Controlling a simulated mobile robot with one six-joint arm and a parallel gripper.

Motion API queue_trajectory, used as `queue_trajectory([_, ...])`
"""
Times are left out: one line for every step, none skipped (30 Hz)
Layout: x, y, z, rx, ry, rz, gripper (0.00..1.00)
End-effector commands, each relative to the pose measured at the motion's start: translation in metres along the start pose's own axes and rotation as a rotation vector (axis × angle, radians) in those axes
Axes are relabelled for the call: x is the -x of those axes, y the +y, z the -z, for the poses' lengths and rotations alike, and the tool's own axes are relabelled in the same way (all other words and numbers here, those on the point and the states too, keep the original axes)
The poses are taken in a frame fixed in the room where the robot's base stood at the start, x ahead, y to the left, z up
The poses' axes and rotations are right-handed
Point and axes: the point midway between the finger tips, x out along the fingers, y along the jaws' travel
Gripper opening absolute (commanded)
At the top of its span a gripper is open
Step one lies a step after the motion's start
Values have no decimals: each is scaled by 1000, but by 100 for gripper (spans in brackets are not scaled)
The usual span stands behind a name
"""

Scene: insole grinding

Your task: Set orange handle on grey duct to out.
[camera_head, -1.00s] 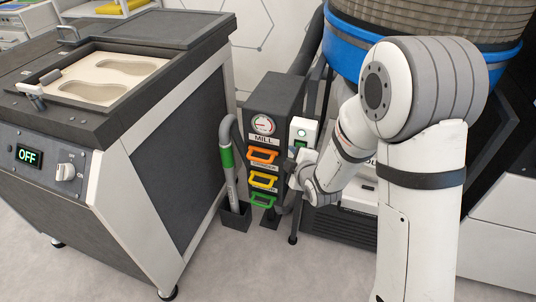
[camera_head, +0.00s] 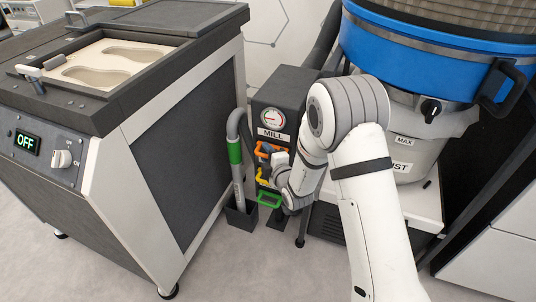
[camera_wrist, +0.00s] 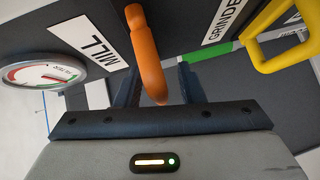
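The orange handle (camera_head: 264,148) is the top one of three on the dark grey duct (camera_head: 288,84), below the MILL label and a round gauge. It is partly hidden by my gripper (camera_head: 270,157) in the head view. In the wrist view the orange handle (camera_wrist: 146,55) reaches down between the two dark fingers of my gripper (camera_wrist: 156,85). Gaps show between the handle and both fingers, so the gripper looks open around it, not clamped. How far the handle is pulled out cannot be told.
Below are a yellow handle (camera_head: 261,178), partly hidden, and a green handle (camera_head: 269,199). A grey pipe with a green band (camera_head: 235,154) stands close left. The grinding cabinet (camera_head: 180,135), its display reading OFF, is further left. A blue-banded dust drum (camera_head: 430,45) stands right.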

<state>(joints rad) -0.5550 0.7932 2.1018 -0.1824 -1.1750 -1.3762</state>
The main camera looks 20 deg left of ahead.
Motion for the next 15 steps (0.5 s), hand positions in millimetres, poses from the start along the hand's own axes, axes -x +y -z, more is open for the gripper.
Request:
queue_trajectory([-2,0,0,0,0,0,35])
queue_trajectory([-2,0,0,0,0,0,35])
queue_trajectory([-3,0,0,0,-1,0,35])
queue_trajectory([-3,0,0,-1,-1,0,35])
queue_trajectory([-3,0,0,0,-1,0,35])
queue_trajectory([-3,0,0,-1,-1,0,35])
queue_trajectory([-3,0,0,-1,-1,0,35])
queue_trajectory([-2,0,-1,-1,-1,0,35])
queue_trajectory([-2,0,-1,-1,-1,0,34])
queue_trajectory([-2,0,-1,-1,-1,0,31])
queue_trajectory([-2,0,-1,-1,-1,0,29])
queue_trajectory([-2,0,-1,-1,-2,0,25])
queue_trajectory([-2,0,-1,-1,-2,0,23])
queue_trajectory([-2,0,-1,-1,-2,1,20])
queue_trajectory([-2,0,-1,-1,-2,1,17])
